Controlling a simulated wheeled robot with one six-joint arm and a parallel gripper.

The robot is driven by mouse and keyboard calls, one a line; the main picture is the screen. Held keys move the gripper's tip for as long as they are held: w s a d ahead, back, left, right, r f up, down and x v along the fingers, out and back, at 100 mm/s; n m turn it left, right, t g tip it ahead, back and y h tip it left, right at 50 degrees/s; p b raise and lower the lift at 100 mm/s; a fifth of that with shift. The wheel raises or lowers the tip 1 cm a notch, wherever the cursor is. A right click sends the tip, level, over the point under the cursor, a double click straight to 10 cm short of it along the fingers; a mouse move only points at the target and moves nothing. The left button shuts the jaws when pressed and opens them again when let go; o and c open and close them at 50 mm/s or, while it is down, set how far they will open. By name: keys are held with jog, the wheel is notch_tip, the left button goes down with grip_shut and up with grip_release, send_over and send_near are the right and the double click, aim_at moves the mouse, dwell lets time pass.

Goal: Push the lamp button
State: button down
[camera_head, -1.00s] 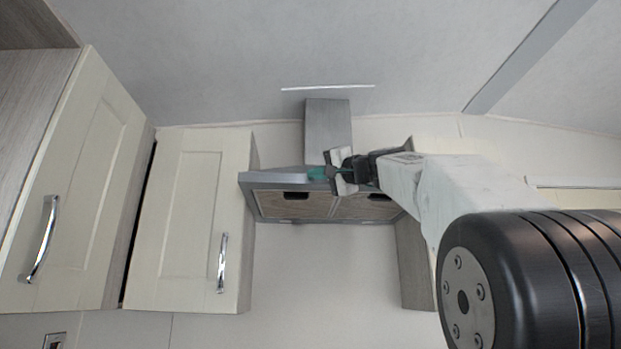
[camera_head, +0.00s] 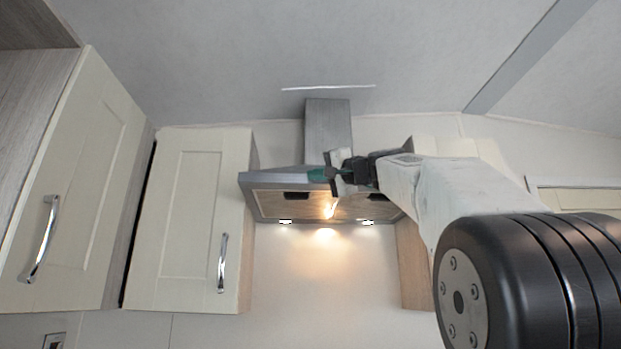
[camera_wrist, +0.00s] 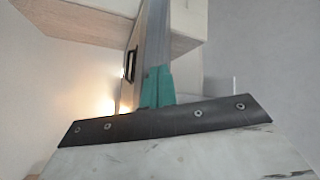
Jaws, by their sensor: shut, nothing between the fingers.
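The range hood (camera_head: 275,182) hangs on the back wall, and its lamps (camera_head: 326,210) are lit. Warm light falls on the wall below it. My gripper (camera_head: 317,174) is shut and empty, with its green fingertips at the hood's front edge. In the wrist view the green fingers (camera_wrist: 158,86) are together against or very near the hood's grey front edge (camera_wrist: 155,35). The lamp button itself is hidden behind the fingertips, and I cannot tell whether they touch it.
A cream wall cupboard (camera_head: 190,215) with a chrome handle stands left of the hood. A larger cupboard (camera_head: 75,180) is at the far left. Another cupboard (camera_head: 413,270) is partly hidden behind my arm. The wall below the hood is clear.

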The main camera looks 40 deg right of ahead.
jog(key=shift+s+a, duration=0.2)
jog(key=shift+s, duration=0.1)
jog(key=s+a, duration=0.3)
jog(key=s, duration=0.2)
jog(key=shift+a, duration=0.2)
dwell(1.2)
